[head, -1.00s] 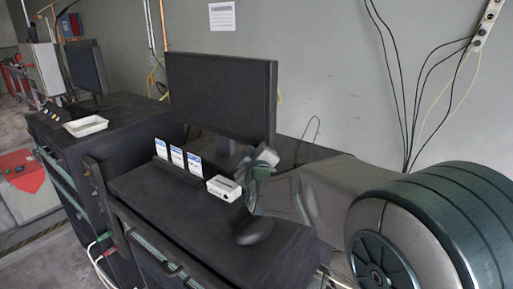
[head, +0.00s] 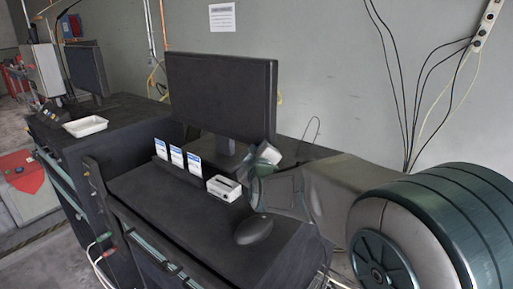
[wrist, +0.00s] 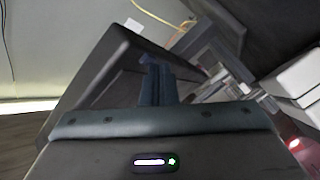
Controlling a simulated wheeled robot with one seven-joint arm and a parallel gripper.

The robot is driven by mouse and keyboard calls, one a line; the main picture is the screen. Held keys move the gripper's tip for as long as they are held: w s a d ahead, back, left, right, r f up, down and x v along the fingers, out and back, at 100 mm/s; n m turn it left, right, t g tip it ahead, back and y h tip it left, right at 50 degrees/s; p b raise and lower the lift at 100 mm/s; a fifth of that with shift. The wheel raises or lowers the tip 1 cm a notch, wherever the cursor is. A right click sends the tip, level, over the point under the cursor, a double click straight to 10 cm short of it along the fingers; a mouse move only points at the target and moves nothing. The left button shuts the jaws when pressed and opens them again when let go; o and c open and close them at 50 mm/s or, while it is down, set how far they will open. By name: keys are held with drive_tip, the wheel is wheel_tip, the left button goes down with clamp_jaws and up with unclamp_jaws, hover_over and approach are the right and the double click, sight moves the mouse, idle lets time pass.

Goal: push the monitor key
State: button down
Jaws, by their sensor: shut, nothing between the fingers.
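The black monitor (head: 220,95) stands on the dark cabinet with its screen dark. I cannot make out its key in either view. My gripper (head: 265,155) is just below the monitor's lower right corner, in front of or beside its stand; whether it touches the monitor I cannot tell. In the wrist view my gripper (wrist: 157,78) shows its two fingers together, with nothing between them. The monitor (wrist: 90,75) appears there as a large dark tilted panel left of and behind the fingers.
A white box (head: 224,188) and several upright blue-and-white cards (head: 177,157) stand left of my gripper. A black mouse (head: 254,229) lies near the cabinet's front edge. A white tray (head: 85,126) sits on the other cabinet at left. Cables (head: 405,110) hang on the wall.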

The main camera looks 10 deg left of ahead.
drive_tip(key=shift+w, duration=0.1)
idle(0.4)
drive_tip(key=shift+s+a, duration=0.2)
drive_tip(key=shift+s, duration=0.35)
drive_tip(key=shift+s+a+p, duration=0.35)
drive_tip(key=shift+s, duration=0.5)
drive_tip(key=shift+s+a+p, duration=0.3)
drive_tip(key=shift+s+p, duration=0.1)
drive_tip(key=shift+s, duration=0.4)
drive_tip(key=shift+s+a+p, duration=0.35)
drive_tip(key=shift+s, duration=0.5)
drive_tip(key=shift+s+a, duration=0.1)
drive_tip(key=shift+s, duration=0.2)
